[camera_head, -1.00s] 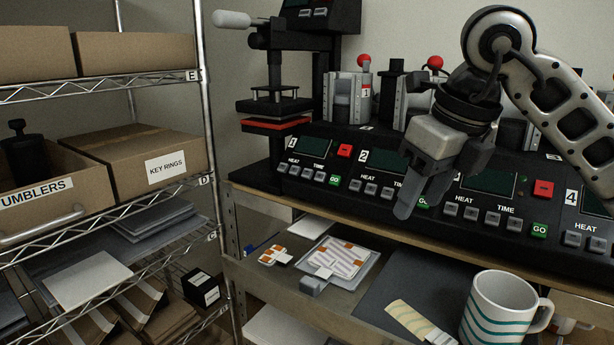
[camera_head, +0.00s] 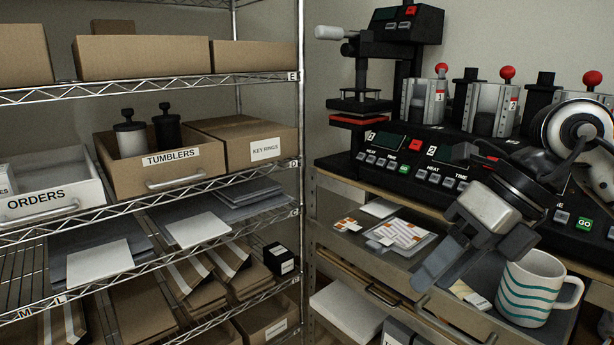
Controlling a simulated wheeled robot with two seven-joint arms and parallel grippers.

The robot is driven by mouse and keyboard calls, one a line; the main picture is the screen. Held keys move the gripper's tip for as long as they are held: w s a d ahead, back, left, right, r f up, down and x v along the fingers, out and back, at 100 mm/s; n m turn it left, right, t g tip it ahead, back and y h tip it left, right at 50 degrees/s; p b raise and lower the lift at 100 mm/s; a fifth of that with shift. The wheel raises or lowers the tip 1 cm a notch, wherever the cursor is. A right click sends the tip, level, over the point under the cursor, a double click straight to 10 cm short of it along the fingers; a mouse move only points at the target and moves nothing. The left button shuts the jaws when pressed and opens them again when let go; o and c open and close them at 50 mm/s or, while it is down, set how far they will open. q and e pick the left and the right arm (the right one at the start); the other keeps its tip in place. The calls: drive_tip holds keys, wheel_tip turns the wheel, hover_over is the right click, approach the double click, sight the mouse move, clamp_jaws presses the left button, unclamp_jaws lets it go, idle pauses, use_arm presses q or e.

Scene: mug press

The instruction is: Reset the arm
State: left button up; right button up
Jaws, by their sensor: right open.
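My right gripper (camera_head: 462,268) is open and holds nothing that I can see. It hangs in the air at the right, in front of the control panel (camera_head: 405,158) of the mug press, with its fingers pointing down and left. Its arm comes in from the right edge. A white mug with teal wavy stripes (camera_head: 527,285) stands upright on the lower surface, just right of the gripper in the picture, handle to the right. My left gripper is not in view.
A heat press (camera_head: 372,103) stands at the back, beside silver mug clamps (camera_head: 424,101) with red knobs. A wire shelf (camera_head: 220,172) at left holds cardboard boxes, a tumblers bin (camera_head: 178,176) and an orders tray (camera_head: 68,205). Flat printed sheets (camera_head: 402,233) lie left of the gripper.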

drive_tip(key=s+a+m+g+y, duration=0.3)
drive_tip(key=s+a+m+y, duration=0.1)
drive_tip(key=a+y, duration=0.95)
drive_tip(key=w+d+f+m+t+h, duration=0.1)
drive_tip(key=w+d+f+m+t, duration=0.2)
drive_tip(key=m+t, duration=0.65)
drive_tip(key=w+d+f+m+t+h, duration=0.2)
drive_tip(key=w+f+m+t, duration=0.15)
drive_tip(key=m+t, duration=0.65)
drive_tip(key=s+d+f+m+h, duration=0.1)
drive_tip(key=d+f+m+h, duration=0.3)
drive_tip(key=f+m+h, duration=0.65)
drive_tip(key=s+d+f+m+g+h, duration=0.1)
drive_tip(key=s+f+m+g, duration=0.1)
drive_tip(key=s+f, duration=0.4)
drive_tip(key=s+d+f+m+g+h, duration=0.2)
drive_tip(key=s+f, duration=0.4)
drive_tip(key=f, duration=0.7)
drive_tip(key=shift+s+f+m+g, duration=0.2)
drive_tip(key=shift+m+g, duration=0.6)
drive_tip(key=shift+g, duration=0.45)
